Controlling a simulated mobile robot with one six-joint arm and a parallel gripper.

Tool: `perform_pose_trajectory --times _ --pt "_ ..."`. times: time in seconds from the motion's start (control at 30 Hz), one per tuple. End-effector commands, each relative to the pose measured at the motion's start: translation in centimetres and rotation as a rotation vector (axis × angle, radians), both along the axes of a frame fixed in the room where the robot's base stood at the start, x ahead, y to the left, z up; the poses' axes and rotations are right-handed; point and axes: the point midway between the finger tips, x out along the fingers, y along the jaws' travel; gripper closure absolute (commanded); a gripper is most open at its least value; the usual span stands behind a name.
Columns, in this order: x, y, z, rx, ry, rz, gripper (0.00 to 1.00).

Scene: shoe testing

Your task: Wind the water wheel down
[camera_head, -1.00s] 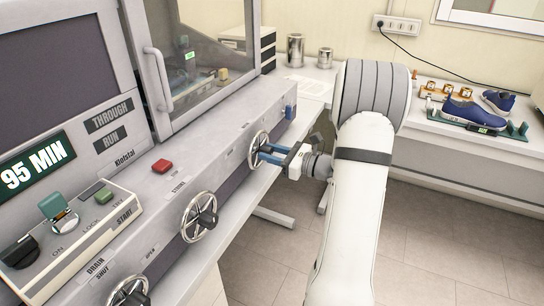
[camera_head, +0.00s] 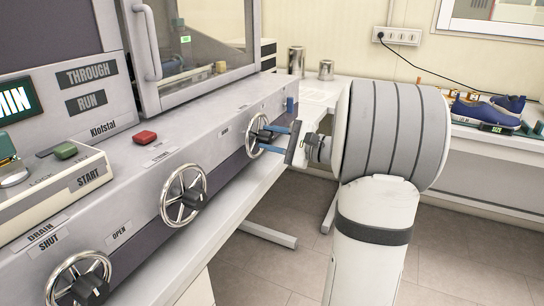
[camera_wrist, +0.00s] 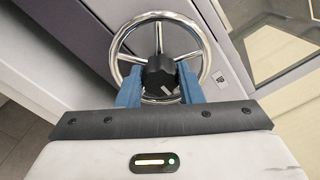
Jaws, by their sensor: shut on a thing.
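The far hand wheel (camera_head: 249,136) on the machine's front is a chrome ring with spokes and a black hub; its label is too small to read. My gripper (camera_head: 267,139) reaches it from the right with both blue fingers at the hub. In the wrist view, the wheel (camera_wrist: 160,70) faces me, and my gripper (camera_wrist: 159,88) has one finger on each side of the black hub, shut on it. The finger ends are partly hidden against the hub and spokes.
A middle wheel (camera_head: 184,196) and a near wheel (camera_head: 78,283) line the same front panel. A red button (camera_head: 145,137) sits on the ledge above. Metal cans (camera_head: 326,69) and blue shoes (camera_head: 485,111) stand on benches behind. The floor (camera_head: 275,275) at lower middle is clear.

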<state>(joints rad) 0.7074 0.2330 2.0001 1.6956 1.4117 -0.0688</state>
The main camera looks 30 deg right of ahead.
Motion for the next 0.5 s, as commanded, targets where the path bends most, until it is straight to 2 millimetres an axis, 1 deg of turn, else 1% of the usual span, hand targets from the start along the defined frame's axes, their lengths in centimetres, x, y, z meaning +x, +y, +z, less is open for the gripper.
perform_pose_trajectory --times 0.03,0.3,0.5 --pt "0.02 0.0 -0.83 -0.038 -0.032 -0.001 0.9" --pt "0.01 0.04 -0.71 -0.228 -0.181 -0.001 0.9" --pt "0.0 0.05 -0.55 -0.336 -0.265 -0.001 0.9"
